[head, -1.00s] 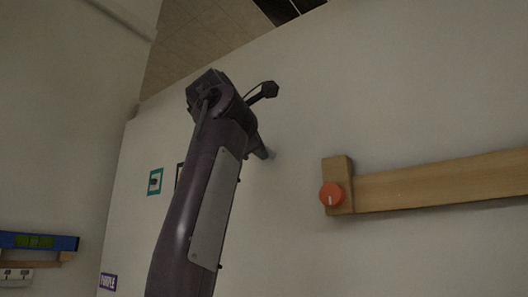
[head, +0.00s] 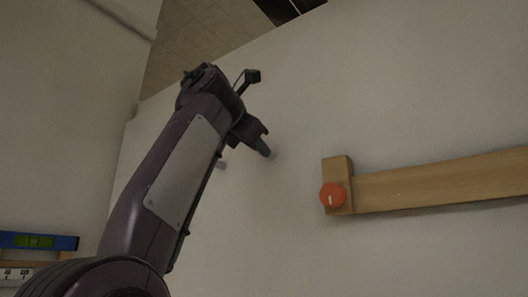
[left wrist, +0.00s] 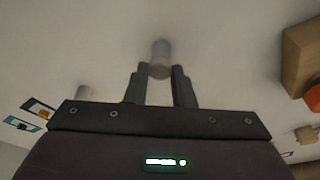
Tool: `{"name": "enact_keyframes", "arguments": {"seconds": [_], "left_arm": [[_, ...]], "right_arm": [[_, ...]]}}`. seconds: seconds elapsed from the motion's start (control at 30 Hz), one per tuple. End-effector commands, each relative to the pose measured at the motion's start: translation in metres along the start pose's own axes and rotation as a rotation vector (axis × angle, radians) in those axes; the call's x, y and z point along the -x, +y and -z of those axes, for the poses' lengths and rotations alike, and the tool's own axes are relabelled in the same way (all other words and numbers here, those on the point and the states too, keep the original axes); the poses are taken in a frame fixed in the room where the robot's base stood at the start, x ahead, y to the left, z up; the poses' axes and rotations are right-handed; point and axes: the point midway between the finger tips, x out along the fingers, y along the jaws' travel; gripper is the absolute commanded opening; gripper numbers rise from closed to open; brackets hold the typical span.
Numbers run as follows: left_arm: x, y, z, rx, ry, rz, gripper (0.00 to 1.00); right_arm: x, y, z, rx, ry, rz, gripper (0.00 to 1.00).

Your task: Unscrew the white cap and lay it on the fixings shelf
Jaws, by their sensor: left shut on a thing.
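The white cap (left wrist: 161,50) shows as a short pale cylinder on the wall in the left wrist view. My left gripper (left wrist: 159,72) is shut on it, with one dark fingertip on each side of its near end. In the head view my left gripper (head: 264,147) reaches the white wall, and only a pale bit of the cap shows past the fingers. I cannot tell from these frames whether the cap has turned or come loose. No shelf can be surely told as the fixings shelf. My right gripper is out of view.
An orange knob (head: 332,195) sits on a wooden block at the end of a wooden rail (head: 440,183), right of my gripper. A blue spirit level (head: 40,241) lies at the lower left. The wall between gripper and rail is bare.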

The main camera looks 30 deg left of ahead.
Motion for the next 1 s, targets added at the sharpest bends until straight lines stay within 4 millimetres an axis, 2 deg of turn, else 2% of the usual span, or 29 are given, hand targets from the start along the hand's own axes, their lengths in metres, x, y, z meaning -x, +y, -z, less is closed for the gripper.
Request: {"name": "enact_keyframes", "arguments": {"seconds": [0.07, 0.1, 0.2, 0.47, 0.7, 0.87, 1.0], "left_arm": [[-0.001, -0.001, 0.001, 0.0, 0.003, 0.004, 0.07], [-0.001, -0.001, 0.001, -0.001, 0.003, 0.004, 0.23], [-0.001, -0.001, 0.001, -0.001, 0.002, 0.003, 0.33], [-0.001, -0.002, 0.001, -0.027, 0.001, -0.006, 0.33], [-0.002, -0.004, 0.004, -0.39, 0.001, -0.101, 0.33], [-0.001, -0.003, 0.003, -0.518, 0.0, -0.133, 0.33], [-0.003, -0.006, 0.006, -0.731, 0.002, -0.187, 0.33]], "right_arm": [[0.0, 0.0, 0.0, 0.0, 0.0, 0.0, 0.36], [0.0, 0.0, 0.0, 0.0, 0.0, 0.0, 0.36], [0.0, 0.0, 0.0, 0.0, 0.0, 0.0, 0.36], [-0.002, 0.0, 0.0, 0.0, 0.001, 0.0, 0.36], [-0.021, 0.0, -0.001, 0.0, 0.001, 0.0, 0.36], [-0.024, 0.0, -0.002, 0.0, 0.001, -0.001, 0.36], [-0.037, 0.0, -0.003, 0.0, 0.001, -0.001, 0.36]]}}
